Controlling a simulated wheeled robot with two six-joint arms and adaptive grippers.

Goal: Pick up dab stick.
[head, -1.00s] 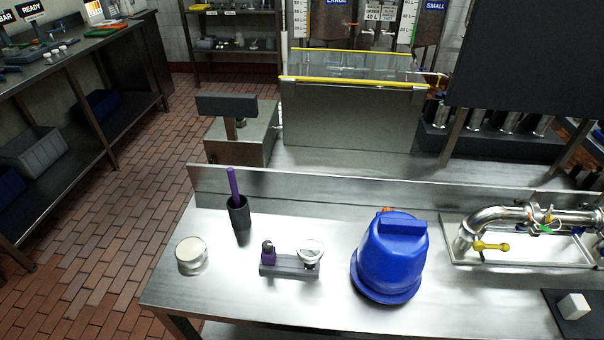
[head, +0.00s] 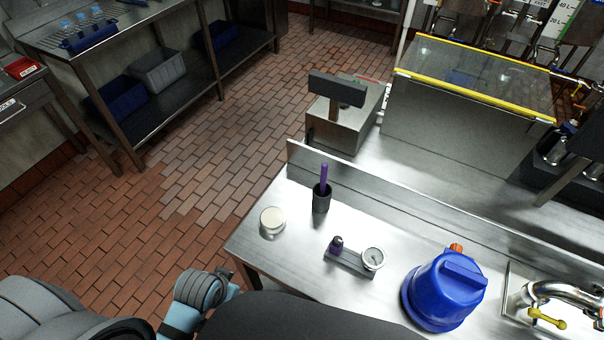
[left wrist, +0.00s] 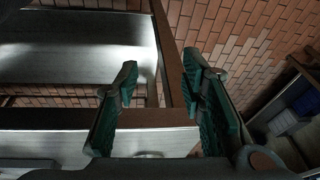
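The dab stick (head: 324,177) looks like a purple rod standing upright in a dark cup (head: 321,199) near the back left of the steel table (head: 290,250). In the left wrist view my left gripper (left wrist: 160,85) has its two green-padded fingers spread apart with nothing between them. In the head view only part of my left arm (head: 205,290) shows at the bottom, left of the table and well short of the cup. The dab stick is not seen in the left wrist view. My right gripper is out of view.
A white-topped round jar (head: 272,221) stands left of the cup. A grey holder (head: 350,263) with a small purple-based item and a round gauge (head: 373,257) is in front. A blue container (head: 446,290) and metal pipework (head: 550,291) are at right. A raised backsplash (head: 400,203) runs behind.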

